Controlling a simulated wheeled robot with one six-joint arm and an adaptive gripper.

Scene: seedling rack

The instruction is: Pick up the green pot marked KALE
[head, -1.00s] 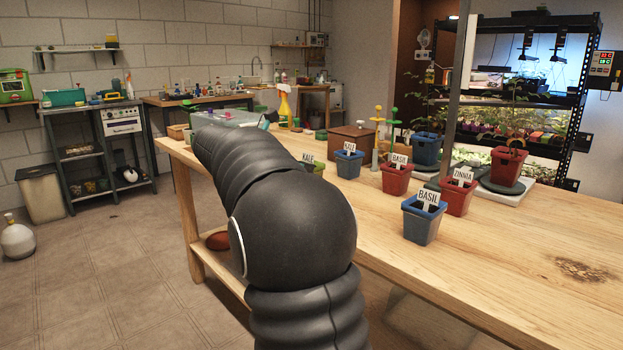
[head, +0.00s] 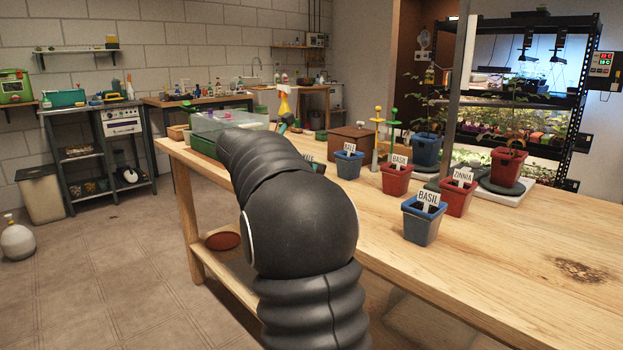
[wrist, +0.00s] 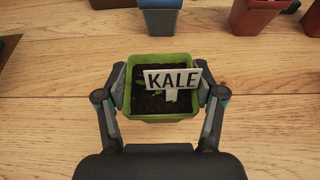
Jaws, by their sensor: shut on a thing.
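The green pot marked KALE (wrist: 165,117) is in the middle of the wrist view, upright, with dark soil and a white KALE sign. My gripper (wrist: 162,84) is shut on it, one finger against each of its left and right sides. I cannot tell whether the pot's base touches the wooden table.
A blue pot marked KALE (head: 348,164), a red BASIL pot (head: 396,182), a blue BASIL pot (head: 424,225) and a red ZINNIA pot (head: 457,198) stand on the table (head: 500,265) to the right. A brown box (head: 351,141) is behind. The table's right front is clear.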

